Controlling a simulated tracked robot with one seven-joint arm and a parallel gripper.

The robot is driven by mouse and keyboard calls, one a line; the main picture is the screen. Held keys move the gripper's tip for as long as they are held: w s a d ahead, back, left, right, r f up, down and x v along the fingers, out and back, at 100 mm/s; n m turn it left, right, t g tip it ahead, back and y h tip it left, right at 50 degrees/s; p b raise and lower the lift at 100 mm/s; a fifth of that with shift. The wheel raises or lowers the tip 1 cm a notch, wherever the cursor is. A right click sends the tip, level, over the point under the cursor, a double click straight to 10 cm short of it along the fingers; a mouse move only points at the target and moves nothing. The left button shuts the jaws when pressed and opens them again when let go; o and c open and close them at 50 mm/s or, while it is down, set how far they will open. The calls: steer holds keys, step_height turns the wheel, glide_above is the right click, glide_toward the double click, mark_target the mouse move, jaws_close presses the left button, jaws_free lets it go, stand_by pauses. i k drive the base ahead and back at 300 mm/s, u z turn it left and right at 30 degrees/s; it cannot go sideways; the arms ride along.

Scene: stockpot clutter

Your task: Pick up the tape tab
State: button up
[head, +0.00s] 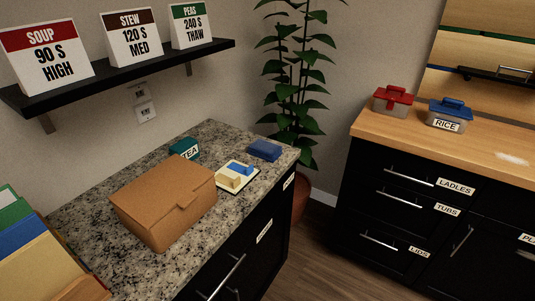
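A brown cardboard box (160,208) sits closed on the speckled granite counter (90,252) in the head view. A small brown tab (187,199) shows at the lid's front right edge; I cannot tell for certain whether this is the tape tab. Behind the box to the right, a small pale tray (222,190) holds a tan block (228,181) and a blue block (240,168). My gripper is not in view.
A teal box marked TEA (185,147) and a blue box (264,150) stand at the counter's back. Colored boards or folders (25,240) fill the left front. A shelf (130,73) with signs hangs above. A plant (295,90) stands between this counter and the wooden one (455,140).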

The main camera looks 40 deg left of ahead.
mark_target(237, 168)
steer(key=u, duration=0.35)
steer(key=i, duration=0.9)
steer(key=u, duration=0.9)
steer(key=i, duration=0.4)
steer(key=u, duration=0.25)
steer(key=k, duration=0.9)
steer(key=u, duration=0.2)
steer(key=i, duration=0.9)
steer(key=z, duration=0.1)
